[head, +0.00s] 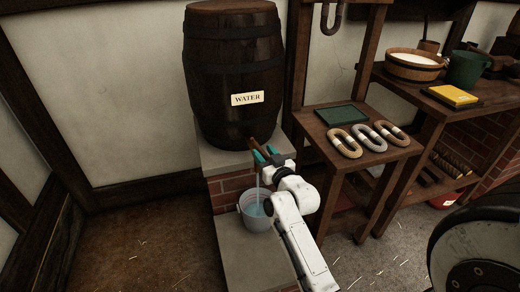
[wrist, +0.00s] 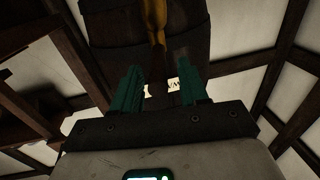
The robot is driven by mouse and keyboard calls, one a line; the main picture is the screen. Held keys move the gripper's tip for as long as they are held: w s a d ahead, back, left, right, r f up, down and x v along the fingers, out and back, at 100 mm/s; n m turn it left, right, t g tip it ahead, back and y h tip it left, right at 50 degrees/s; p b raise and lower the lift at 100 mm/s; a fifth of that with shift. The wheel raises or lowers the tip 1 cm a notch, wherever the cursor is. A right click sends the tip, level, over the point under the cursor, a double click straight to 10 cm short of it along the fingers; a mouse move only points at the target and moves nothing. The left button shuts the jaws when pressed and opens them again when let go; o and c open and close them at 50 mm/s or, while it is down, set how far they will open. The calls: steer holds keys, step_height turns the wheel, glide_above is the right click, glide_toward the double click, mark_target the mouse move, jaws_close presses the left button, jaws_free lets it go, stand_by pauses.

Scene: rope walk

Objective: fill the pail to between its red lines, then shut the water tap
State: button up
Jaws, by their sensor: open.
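The dark wooden barrel (head: 232,55) marked WATER (head: 247,98) stands on a stone-topped brick ledge. My gripper (head: 266,152) is at the tap low on the barrel's front, its teal fingers spread. In the wrist view, my gripper (wrist: 161,78) is open, with the brass-coloured tap (wrist: 156,20) beyond and between the fingertips; I cannot tell if they touch it. A thin stream of water (head: 257,190) runs down into the pale grey pail (head: 249,222) on the lower stone step. Bluish water shows inside the pail. Its red lines are too small to make out.
Further right, a bench carries a bowl (head: 414,68), a green bucket (head: 466,68) and a yellow block (head: 453,95). The floor at left is clear.

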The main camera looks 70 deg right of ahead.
steer(key=shift+x, duration=1.5)
jaws_close()
